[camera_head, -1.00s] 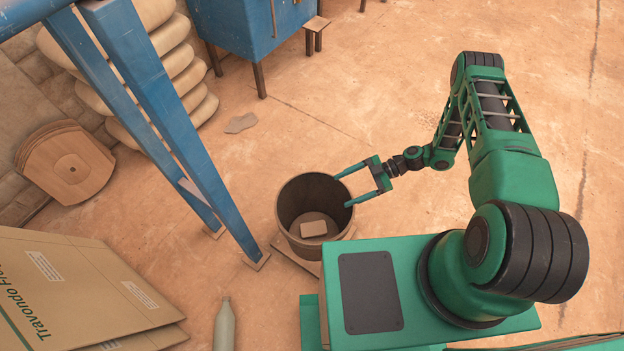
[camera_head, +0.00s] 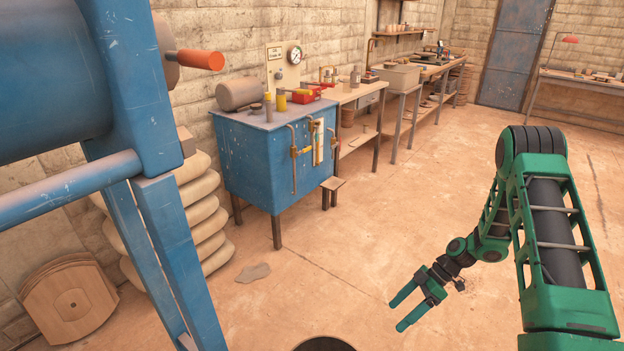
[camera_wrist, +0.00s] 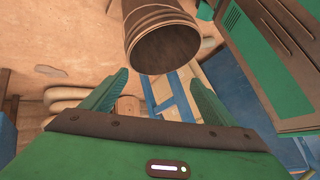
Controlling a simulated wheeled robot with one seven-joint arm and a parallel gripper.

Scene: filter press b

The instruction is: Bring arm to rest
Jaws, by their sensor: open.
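My gripper (camera_head: 396,316) is green with two straight fingers. It is open and empty, held out at the end of my green and black arm at the lower right of the head view. It is to the right of a dark bucket (camera_head: 323,345), of which only the far rim shows at the bottom edge. In the wrist view both fingers of my gripper (camera_wrist: 160,80) are spread with nothing between them. The round bucket (camera_wrist: 160,18) shows beyond the fingertips, apart from them. Its contents cannot be made out now.
A blue press frame (camera_head: 160,220) with an orange-handled crank stands close on the left. Workbenches (camera_head: 385,85) line the back wall. The floor at centre right is open.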

